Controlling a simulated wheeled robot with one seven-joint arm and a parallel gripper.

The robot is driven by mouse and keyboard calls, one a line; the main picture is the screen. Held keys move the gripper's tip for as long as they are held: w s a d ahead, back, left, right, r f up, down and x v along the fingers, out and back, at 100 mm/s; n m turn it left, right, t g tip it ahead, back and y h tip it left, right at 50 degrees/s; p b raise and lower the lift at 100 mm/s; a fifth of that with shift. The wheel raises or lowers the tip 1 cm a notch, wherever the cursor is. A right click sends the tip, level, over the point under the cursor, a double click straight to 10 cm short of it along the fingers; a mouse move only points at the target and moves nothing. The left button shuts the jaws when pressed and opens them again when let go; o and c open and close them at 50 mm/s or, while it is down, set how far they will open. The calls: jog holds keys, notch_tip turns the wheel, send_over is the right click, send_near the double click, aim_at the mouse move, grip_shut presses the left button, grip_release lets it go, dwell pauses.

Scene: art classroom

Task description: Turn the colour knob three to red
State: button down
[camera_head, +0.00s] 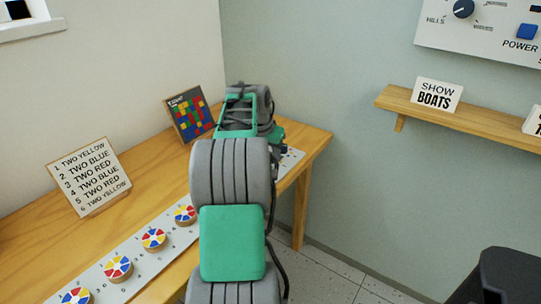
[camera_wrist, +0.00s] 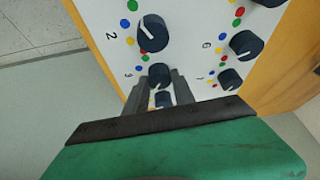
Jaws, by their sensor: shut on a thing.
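A white panel (camera_wrist: 185,30) carries rows of dark round knobs with coloured dots beside them. The knob beside the number 3 (camera_wrist: 159,71) sits between the fingers of my gripper (camera_wrist: 161,79) in the wrist view. The gripper is shut on this knob. In the head view my arm hides the gripper and the knob.
Knob two (camera_wrist: 152,33), knob six (camera_wrist: 246,43) and knob seven (camera_wrist: 230,79) are close by. In the head view, a card listing colours (camera_head: 90,175) and a coloured-grid picture (camera_head: 190,113) stand on the wooden table (camera_head: 135,188). A wall shelf (camera_head: 470,121) is at right.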

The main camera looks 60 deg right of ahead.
jog(key=shift+n, duration=0.4)
jog(key=c, duration=1.1)
grip_release()
jog(key=shift+o, duration=0.2)
jog(key=p+v, duration=0.1)
jog(key=v, duration=0.7)
jog(key=shift+s+f, duration=0.1)
